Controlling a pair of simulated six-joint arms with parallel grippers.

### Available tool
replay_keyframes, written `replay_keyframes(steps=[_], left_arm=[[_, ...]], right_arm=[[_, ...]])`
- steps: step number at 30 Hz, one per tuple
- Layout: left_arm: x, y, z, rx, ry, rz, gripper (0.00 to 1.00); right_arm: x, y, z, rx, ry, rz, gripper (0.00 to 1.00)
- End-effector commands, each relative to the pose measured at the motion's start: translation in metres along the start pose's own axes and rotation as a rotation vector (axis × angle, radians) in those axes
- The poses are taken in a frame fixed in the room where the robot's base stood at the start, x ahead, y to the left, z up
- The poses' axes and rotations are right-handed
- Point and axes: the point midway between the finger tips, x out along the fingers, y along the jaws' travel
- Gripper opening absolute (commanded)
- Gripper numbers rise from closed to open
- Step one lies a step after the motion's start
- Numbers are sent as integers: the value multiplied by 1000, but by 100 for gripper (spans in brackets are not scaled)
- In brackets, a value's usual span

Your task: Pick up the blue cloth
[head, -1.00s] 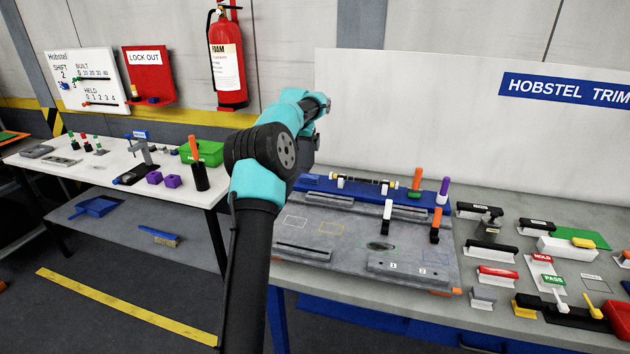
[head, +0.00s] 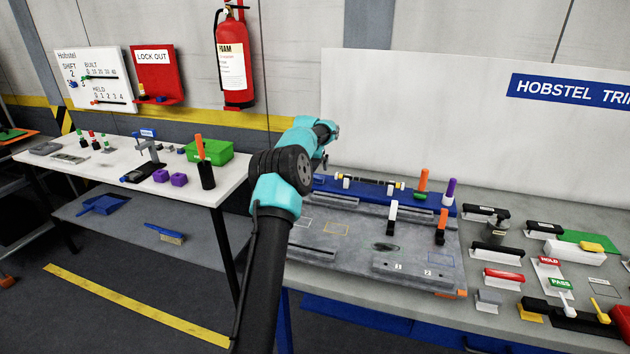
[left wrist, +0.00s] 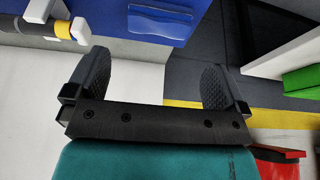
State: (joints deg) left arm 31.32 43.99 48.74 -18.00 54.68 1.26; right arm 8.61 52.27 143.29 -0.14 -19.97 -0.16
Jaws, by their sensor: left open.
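My left gripper (head: 329,133) is at the far end of my teal and black arm, above the back left of the grey fixture plate (head: 350,262). It is small and partly turned away in the head view. In the left wrist view its two dark ribbed fingers stand wide apart (left wrist: 152,84), with nothing between them. My right gripper is not in view.
A blue rail (head: 385,190) with a rod and upright orange and purple handles backs the plate. Several tools and tags crowd the bench's right. A white side table (head: 110,180) stands left, with a blue dustpan (head: 100,204) and brush (head: 166,233) below it.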

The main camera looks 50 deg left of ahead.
Motion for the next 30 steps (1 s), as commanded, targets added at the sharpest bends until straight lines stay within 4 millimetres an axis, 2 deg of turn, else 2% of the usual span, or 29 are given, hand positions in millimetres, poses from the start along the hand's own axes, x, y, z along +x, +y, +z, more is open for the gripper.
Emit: replay_keyframes(steps=[4, 17, 27, 30], left_arm=[[14, 0, 0, 0, 1, 0, 100], [19, 1, 1, 0, 0, 0, 100], [60, 3, 7, -1, 0, 0, 100], [66, 3, 7, -1, 1, -1, 100]], right_arm=[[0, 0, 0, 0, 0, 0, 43], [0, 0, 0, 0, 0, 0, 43], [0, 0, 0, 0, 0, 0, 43], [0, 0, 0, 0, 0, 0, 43]])
